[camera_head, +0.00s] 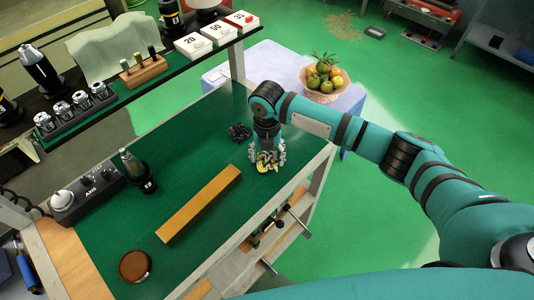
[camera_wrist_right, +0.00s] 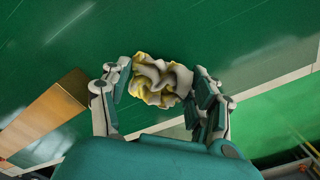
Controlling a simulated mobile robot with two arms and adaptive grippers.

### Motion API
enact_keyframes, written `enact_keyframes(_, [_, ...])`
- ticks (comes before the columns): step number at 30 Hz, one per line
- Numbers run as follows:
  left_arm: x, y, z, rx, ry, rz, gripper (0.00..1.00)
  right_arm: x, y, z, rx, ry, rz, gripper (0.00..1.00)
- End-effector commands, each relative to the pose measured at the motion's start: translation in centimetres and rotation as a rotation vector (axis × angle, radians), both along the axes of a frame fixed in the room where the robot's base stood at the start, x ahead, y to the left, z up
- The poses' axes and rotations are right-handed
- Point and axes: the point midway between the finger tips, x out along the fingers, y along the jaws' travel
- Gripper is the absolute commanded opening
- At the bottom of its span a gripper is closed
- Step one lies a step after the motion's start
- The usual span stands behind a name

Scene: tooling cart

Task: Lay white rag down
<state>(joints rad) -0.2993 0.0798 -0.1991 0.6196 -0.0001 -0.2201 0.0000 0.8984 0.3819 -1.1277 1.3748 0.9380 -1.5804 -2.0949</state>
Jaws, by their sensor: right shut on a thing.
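The white rag (camera_wrist_right: 162,80), crumpled into a bunch with yellow patches, sits between the fingers of my right gripper (camera_wrist_right: 160,92) in the right wrist view. In the head view, my right gripper (camera_head: 266,160) points down over the right side of the cart's green top (camera_head: 215,130), close to its right edge. A small part of the rag (camera_head: 266,168) shows between the fingertips there. The gripper is shut on the rag. I cannot tell whether the rag touches the top. My left gripper is not in view.
A long yellow-brown block (camera_head: 198,204) lies left of the gripper. A small dark object (camera_head: 239,131) lies just behind it. A round brown tin (camera_head: 135,266) and a dark tool holder (camera_head: 138,173) stand farther left. An upper shelf (camera_head: 150,82) holds tools and number cards.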

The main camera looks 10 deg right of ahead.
Motion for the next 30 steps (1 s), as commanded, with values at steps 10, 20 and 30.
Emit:
enact_keyframes(10, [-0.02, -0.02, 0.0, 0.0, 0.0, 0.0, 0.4, 0.01, 0.03, 0.02, 0.0, 0.0, 0.0, 0.35])
enact_keyframes(20, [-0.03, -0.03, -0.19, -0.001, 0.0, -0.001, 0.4, -0.01, 0.02, -0.4, 0.0, 0.0, 0.0, 0.35])
enact_keyframes(30, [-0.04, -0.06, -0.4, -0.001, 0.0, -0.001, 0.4, 0.0, 0.02, -0.92, 0.0, 0.0, 0.0, 0.35])
